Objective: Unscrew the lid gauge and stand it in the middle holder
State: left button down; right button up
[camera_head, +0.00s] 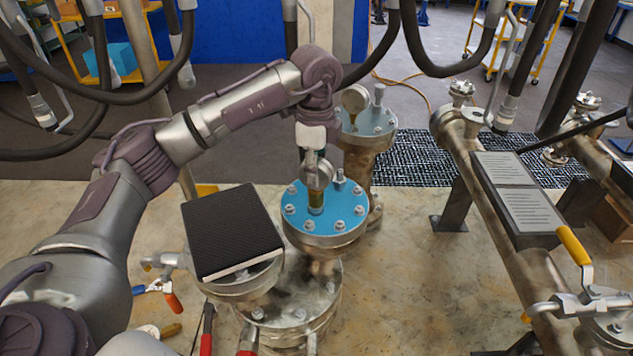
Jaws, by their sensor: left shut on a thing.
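The lid gauge (317,174) stands upright over the blue lid (342,215) of the near flanged vessel. Its round grey body sits on a brass-coloured stem (316,202) that meets the lid. My left gripper (315,158) comes down from above and is shut on the gauge. The fingers are small here and partly merge with the gauge. I cannot tell whether the stem's thread is still engaged in the lid. I cannot make out the middle holder. My right gripper is not in view.
A black textured pad (232,232) lies left of the lid. A second vessel with a gauge (355,99) stands close behind. Hoses hang across the top. A pipe with document plates (518,196) and a yellow-handled valve (574,246) runs at right. Tools lie at lower left.

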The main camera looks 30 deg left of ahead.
pick_arm(q)
jog(key=n, duration=0.5)
jog(key=shift+n, duration=0.3)
jog(key=c, duration=0.8)
grip_release()
notch_tip(320, 180, up, 12)
jog(key=shift+r, duration=0.1)
jog(key=shift+c, duration=0.4)
